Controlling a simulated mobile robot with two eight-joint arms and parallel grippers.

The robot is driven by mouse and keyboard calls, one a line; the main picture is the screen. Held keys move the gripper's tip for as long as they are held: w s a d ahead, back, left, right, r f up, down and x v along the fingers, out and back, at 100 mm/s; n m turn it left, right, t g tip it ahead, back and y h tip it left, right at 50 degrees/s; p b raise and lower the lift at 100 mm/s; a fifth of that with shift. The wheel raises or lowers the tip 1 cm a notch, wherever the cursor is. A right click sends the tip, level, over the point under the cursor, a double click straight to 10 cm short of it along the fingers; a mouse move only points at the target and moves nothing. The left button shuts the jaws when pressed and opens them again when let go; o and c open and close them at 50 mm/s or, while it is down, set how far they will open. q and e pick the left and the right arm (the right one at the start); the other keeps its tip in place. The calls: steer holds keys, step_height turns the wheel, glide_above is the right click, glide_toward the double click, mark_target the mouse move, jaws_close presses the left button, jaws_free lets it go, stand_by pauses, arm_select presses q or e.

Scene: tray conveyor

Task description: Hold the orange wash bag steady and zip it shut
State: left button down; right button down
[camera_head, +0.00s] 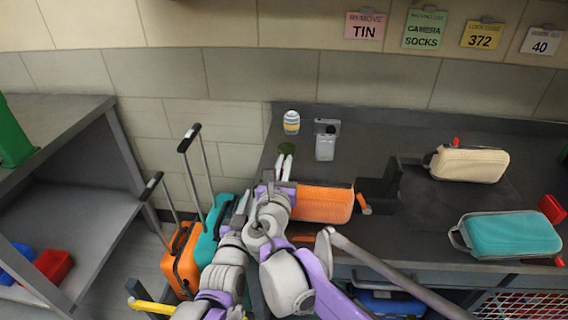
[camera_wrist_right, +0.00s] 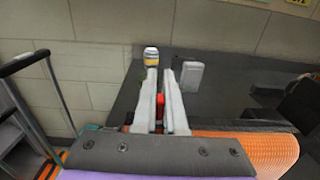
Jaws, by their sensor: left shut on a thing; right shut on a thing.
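The orange wash bag (camera_head: 325,204) lies at the front left of the dark counter, its left end hidden behind my arms. It also shows at the lower right of the right wrist view (camera_wrist_right: 268,150). My right gripper (camera_head: 284,166) is above the bag's left end. In the right wrist view its fingers (camera_wrist_right: 164,100) are closed around a small red zip pull (camera_wrist_right: 160,106). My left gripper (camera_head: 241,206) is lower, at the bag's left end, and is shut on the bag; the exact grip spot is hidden. How far the zip is closed cannot be seen.
A striped jar (camera_head: 291,122) and a grey device (camera_head: 325,142) stand behind the bag. A cream bag (camera_head: 468,164) and a teal bag (camera_head: 512,235) lie to the right. Orange (camera_head: 184,262) and teal (camera_head: 211,235) suitcases stand on the floor left of the counter.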

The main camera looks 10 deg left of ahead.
stand_by(0.4)
steer(key=d, duration=1.5)
steer(key=shift+s+d, duration=0.25)
arm_select(q)
steer(key=shift+a, duration=0.1)
arm_select(e)
steer(key=c, duration=1)
jaws_free()
steer(key=shift+o, duration=0.2)
steer(key=s, duration=1.2)
steer(key=shift+a, duration=0.25)
arm_select(q)
steer(key=c, duration=0.8)
jaws_free()
steer(key=shift+o, duration=0.2)
